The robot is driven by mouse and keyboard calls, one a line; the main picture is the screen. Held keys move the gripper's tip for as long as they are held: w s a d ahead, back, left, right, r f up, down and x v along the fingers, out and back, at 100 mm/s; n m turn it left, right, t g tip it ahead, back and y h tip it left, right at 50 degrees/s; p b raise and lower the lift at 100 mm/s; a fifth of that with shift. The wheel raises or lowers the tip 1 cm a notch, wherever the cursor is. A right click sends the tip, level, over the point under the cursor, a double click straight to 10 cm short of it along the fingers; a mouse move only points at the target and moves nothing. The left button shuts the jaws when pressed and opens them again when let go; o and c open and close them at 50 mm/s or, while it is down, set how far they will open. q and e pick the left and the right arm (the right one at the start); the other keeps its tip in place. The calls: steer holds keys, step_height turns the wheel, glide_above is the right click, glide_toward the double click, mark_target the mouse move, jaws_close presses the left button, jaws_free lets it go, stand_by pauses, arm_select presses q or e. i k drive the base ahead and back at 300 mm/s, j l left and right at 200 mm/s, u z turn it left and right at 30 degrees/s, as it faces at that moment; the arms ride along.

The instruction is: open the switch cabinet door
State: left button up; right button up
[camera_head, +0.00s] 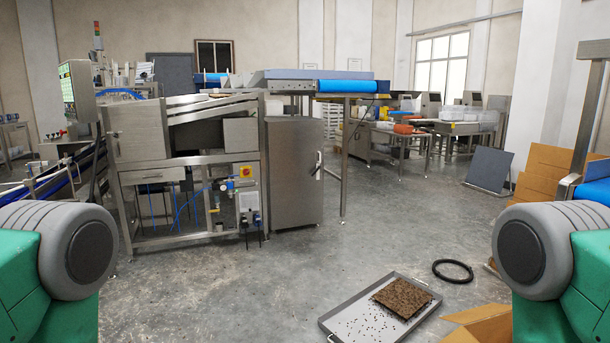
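The switch cabinet (293,180) is a grey metal box standing on the floor near the middle of the camera_head view, under a conveyor. Its door looks shut. A door handle (318,166) shows at the right edge of the cabinet front. Parts of both my arms, green with grey round joints, show at the lower left and lower right. Neither of my grippers is in view, and nothing of mine touches the cabinet.
A metal machine frame (187,163) stands left of the cabinet. A flat tray (340,322) with a brown slab (402,298), a black ring (453,271) and an open cardboard box (478,327) lie on the floor at the right front. The concrete floor before the cabinet is clear.

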mark_target(296, 147)
steer(key=i+j+u, duration=0.1)
steer(key=i+u, duration=0.35)
steer(key=u, duration=0.15)
steer(key=i+u, duration=0.1)
steer(key=i, duration=1.9)
steer(key=i+z, duration=0.2)
steer(key=i, duration=0.3)
steer(key=i+z, duration=0.15)
steer(key=i, duration=0.35)
steer(key=i+j+z, duration=0.2)
steer(key=i, duration=0.3)
steer(key=i+j+z, duration=0.15)
steer(key=i, duration=0.35)
